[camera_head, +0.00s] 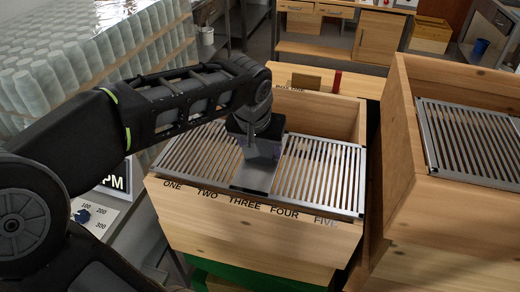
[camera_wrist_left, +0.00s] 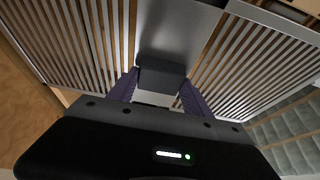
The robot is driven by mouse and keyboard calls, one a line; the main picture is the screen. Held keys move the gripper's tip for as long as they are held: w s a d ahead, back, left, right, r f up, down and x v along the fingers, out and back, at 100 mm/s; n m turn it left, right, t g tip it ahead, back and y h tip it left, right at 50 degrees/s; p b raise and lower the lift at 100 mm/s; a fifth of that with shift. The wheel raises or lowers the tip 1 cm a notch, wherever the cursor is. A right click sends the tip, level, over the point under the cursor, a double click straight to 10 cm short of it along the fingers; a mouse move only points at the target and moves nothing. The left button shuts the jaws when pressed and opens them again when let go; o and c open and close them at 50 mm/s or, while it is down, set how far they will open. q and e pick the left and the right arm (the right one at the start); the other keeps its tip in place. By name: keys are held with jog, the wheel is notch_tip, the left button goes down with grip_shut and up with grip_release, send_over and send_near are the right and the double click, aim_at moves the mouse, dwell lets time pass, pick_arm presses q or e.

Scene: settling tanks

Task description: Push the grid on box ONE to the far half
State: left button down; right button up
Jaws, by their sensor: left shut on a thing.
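A wooden box, box ONE (camera_head: 255,232), stands in the middle of the head view, with ONE to FIVE printed along its near edge. A slotted metal grid (camera_head: 320,172) lies across the near part of its top. The far part is open, with the bare inner wall showing. My left gripper (camera_head: 262,152) is over the plain middle plate of the grid. In the left wrist view its purple fingers (camera_wrist_left: 162,97) are shut on the dark grid handle (camera_wrist_left: 162,77), between the slotted halves of the grid (camera_wrist_left: 75,45). My right gripper is out of view.
A taller wooden box (camera_head: 440,205) with its own grid (camera_head: 470,143) stands close on the right. A wrapped stack of pale cups (camera_head: 80,65) is at the left. A dial panel (camera_head: 92,212) sits beside box ONE. A red object (camera_head: 337,82) stands behind its far wall.

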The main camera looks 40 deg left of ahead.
pick_arm(q)
jog(key=shift+w+a+r+p, duration=0.1)
jog(key=shift+w+a+p, duration=0.25)
jog(key=shift+w, duration=0.8)
jog(key=shift+w+a+f+p, duration=0.1)
jog(key=shift+w+a, duration=0.3)
jog(key=shift+w, duration=0.7)
jog(key=shift+w+a+r+p, duration=0.1)
jog(key=shift+w+a+p, duration=0.25)
jog(key=shift+w, duration=0.8)
jog(key=shift+w+a+p, duration=0.25)
jog(key=shift+w+a, duration=0.05)
jog(key=shift+w, duration=0.45)
jog(key=shift+w+a+p, duration=0.2)
jog(key=shift+w+a, duration=0.1)
jog(key=shift+w, duration=0.45)
jog(key=w+a+p, duration=0.2)
jog(key=w+a, duration=0.1)
jog(key=w, duration=0.7)
jog(key=shift+w+a+p, duration=0.4)
jog(key=shift+c, duration=1.9)
grip_release()
